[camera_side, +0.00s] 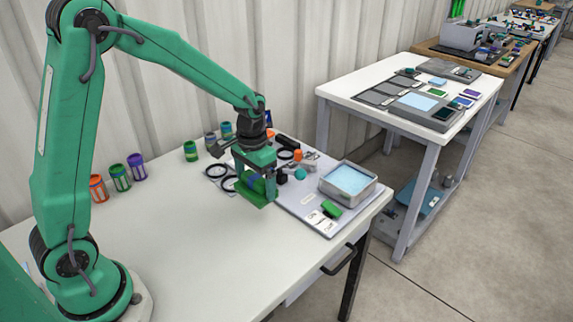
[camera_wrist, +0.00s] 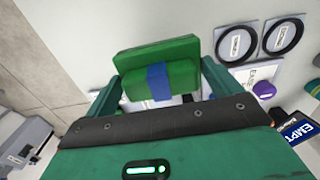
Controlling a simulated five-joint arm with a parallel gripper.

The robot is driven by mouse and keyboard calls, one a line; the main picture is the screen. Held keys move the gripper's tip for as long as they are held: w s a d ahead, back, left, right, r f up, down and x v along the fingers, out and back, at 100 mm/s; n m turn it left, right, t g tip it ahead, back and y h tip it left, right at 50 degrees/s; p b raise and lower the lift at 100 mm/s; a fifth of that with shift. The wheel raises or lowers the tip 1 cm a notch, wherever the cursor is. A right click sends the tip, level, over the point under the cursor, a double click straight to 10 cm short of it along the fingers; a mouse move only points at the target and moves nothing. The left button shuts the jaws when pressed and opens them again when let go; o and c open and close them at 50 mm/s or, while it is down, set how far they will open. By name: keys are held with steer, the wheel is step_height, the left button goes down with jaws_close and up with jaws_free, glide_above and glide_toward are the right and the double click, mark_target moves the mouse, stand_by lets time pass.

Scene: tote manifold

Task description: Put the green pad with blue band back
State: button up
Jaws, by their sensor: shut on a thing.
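My gripper (camera_side: 257,180) is shut on the green pad with the blue band (camera_side: 256,191). It holds the pad over the left edge of the pale grey board (camera_side: 290,203), apparently a little above the surface; the gap is hard to judge. In the wrist view the green pad (camera_wrist: 160,57) sits between the two fingers of my gripper (camera_wrist: 160,85), with the blue band across its near side. Black rings with white labels (camera_wrist: 237,43) lie beside the pad in the wrist view. My gripper hides part of the board behind it.
A grey bin with a light blue inside (camera_side: 348,183) stands on the board's right, with a green block (camera_side: 331,209) before it. A teal round piece (camera_side: 300,174) lies near the middle. Several banded cylinders (camera_side: 120,178) stand at the table's back left. The table's front left is clear.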

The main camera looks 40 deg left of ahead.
mark_target(252, 190)
steer(key=shift+w+a+f, duration=0.25)
steer(key=shift+a+f, duration=0.15)
steer(key=shift+a, duration=0.2)
steer(key=shift+w+a+f, duration=0.3)
steer(key=shift+a+f, duration=0.1)
steer(key=shift+a, duration=0.25)
steer(key=shift+w+a+f, duration=0.25)
steer(key=shift+a+f, duration=0.15)
steer(key=shift+a, duration=0.2)
steer(key=shift+f, duration=2)
steer(key=shift+f, duration=0.1)
steer(key=o, duration=0.7)
step_height(252, 190, up, 12)
steer(key=shift+f, duration=0.2)
steer(key=shift+r, duration=0.35)
